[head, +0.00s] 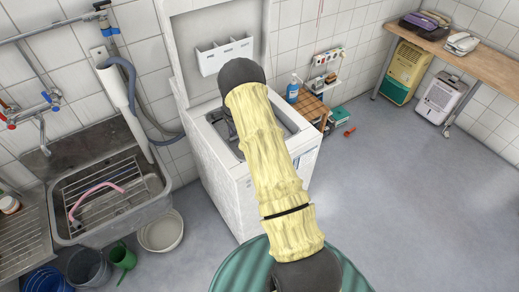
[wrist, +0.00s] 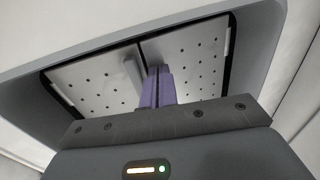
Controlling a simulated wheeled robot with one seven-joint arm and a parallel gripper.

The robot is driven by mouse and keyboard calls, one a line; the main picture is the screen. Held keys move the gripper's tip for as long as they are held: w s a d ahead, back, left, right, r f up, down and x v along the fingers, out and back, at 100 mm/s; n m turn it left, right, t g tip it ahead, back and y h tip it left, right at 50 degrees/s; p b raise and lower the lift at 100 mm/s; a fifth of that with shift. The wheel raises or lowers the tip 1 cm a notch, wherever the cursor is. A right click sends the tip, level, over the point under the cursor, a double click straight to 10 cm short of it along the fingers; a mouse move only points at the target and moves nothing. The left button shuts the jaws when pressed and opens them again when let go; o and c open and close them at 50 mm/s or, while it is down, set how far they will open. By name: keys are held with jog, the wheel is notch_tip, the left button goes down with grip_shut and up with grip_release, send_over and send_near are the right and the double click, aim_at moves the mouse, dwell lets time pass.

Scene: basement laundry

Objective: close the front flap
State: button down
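The top-loading washing machine (head: 232,195) stands with its lid (head: 190,50) raised. In the head view my arm reaches over its opening and hides most of the inside, including my fingers. The wrist view shows two pale perforated flap panels, one on the left (wrist: 95,83) and one on the right (wrist: 195,60), with a dark gap between them. I cannot tell which is the front flap. A grey bar (wrist: 133,75) lies by the inner edge of the left panel. My gripper (wrist: 157,88) has its purple fingers together with nothing visible between them, near the gap; contact is unclear.
The opening's grey rim (wrist: 265,45) surrounds the panels closely. A steel sink (head: 75,215) stands left of the machine, with a white basin (head: 160,232) on the floor. A wooden stool (head: 308,108) stands at right.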

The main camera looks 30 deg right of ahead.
jog(key=shift+d+r, duration=0.1)
jog(key=shift+s+r+p, duration=0.1)
jog(key=shift+r+p, duration=0.2)
jog(key=shift+r, duration=0.05)
jog(key=p+v, duration=0.2)
jog(key=v, duration=0.1)
jog(key=shift+r, duration=0.3)
jog(key=w+r+b, duration=0.2)
jog(key=w+r, duration=0.3)
jog(key=r, duration=0.3)
jog(key=shift+a+r, duration=0.25)
jog(key=shift+a, duration=0.15)
jog(key=s+a+r+n, duration=0.3)
jog(key=s+r+n, duration=0.1)
jog(key=s, duration=0.4)
jog(key=s+a+r+n, duration=0.2)
jog(key=s+r+n, duration=0.25)
jog(key=s, duration=0.35)
jog(key=s+a+r+n, duration=0.1)
jog(key=s+n, duration=0.3)
jog(key=s, duration=0.7)
jog(key=s+a+r+n, duration=0.1)
jog(key=s+a+n, duration=0.2)
jog(key=s, duration=0.8)
jog(key=shift+a+n+p, duration=0.3)
jog(key=shift+n+p, duration=0.05)
jog(key=shift+n, duration=0.2)
